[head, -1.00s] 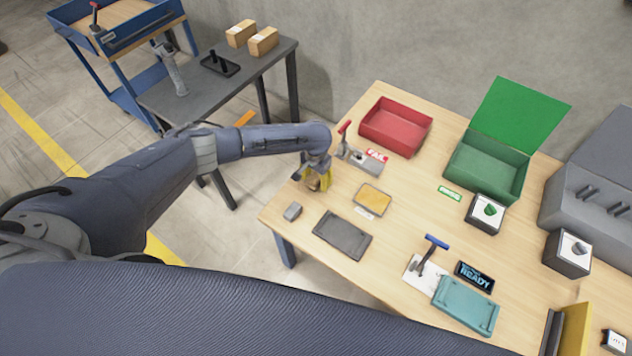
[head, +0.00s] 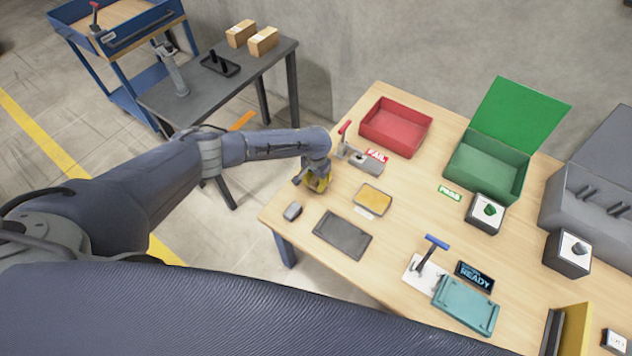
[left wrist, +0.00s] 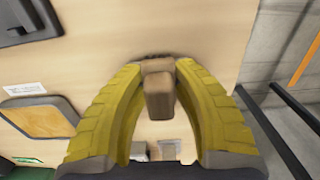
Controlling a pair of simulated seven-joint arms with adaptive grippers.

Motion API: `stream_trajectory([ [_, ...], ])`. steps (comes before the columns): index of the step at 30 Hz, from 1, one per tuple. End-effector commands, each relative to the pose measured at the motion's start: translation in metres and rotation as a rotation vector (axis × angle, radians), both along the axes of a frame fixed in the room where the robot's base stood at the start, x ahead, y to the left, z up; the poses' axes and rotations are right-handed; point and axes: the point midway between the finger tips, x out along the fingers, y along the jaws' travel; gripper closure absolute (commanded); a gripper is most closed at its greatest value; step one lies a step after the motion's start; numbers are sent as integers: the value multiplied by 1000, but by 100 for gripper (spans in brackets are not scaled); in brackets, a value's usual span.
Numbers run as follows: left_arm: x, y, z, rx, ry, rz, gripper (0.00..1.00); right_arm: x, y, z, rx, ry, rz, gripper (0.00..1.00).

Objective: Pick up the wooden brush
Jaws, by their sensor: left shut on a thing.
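My left gripper (head: 316,184) is over the left edge area of the light wooden table (head: 390,260). In the left wrist view its two yellow fingers (left wrist: 160,72) are closed on the brown wooden brush (left wrist: 158,98), which sits between their tips. Dark bristles show at the brush's far side against the table surface; I cannot tell whether they touch it. In the head view the gripper hides most of the brush. My right gripper is not in view.
A yellow-topped pad (head: 373,198), a dark tray (head: 342,236) and a small grey block (head: 292,211) lie near the gripper. A toggle clamp (head: 346,148) stands just behind it. A red bin (head: 396,127) and a green bin (head: 488,166) stand further back.

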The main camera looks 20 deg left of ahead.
Motion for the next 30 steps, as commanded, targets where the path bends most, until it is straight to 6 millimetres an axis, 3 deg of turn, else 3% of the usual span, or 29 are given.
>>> stream_trajectory([
  [11, 0, 0, 2, 0, -1, 0, 100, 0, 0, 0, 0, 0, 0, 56],
  [17, 1, 0, 16, -2, 0, 0, 100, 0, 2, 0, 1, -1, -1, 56],
  [23, 1, 0, 51, -2, -3, -2, 100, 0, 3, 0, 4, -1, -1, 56],
  [30, 2, 0, 112, 0, -4, -2, 100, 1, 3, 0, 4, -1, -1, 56],
])
